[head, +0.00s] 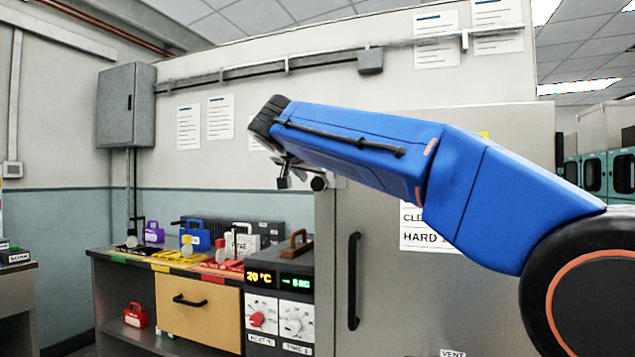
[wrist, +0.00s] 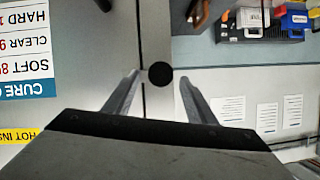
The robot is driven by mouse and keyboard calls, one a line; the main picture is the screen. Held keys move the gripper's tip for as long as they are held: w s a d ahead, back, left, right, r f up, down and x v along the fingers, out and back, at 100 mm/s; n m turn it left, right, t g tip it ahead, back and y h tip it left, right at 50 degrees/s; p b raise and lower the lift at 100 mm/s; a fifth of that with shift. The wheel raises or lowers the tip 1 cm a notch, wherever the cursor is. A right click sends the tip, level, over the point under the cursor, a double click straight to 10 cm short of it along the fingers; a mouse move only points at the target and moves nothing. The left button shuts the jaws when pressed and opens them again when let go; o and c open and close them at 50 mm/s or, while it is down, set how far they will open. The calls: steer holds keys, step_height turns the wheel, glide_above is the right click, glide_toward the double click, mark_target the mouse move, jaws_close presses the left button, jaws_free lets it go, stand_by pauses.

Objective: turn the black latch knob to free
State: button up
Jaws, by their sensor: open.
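The black latch knob (head: 318,183) shows in the head view at the upper left edge of a grey cabinet door (head: 400,290). In the wrist view the knob is a round black disc (wrist: 159,73) near the middle. My gripper (wrist: 160,80) is open there, with one finger on each side of the knob and visible gaps between. In the head view my gripper (head: 287,178) is partly hidden under the blue arm, just left of the knob. I cannot tell whether the fingers reach around the knob or stop short of it. The knob's turn angle does not show.
The cabinet door has a long black vertical handle (head: 354,280). To its left stands a control unit with a display (head: 278,279) and two dials. A bench (head: 135,264) with several coloured tags and small cases lies lower left. A grey wall box (head: 126,105) hangs behind.

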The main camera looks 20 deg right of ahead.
steer(key=shift+x, duration=1.15)
steer(key=shift+c, duration=0.6)
jaws_close()
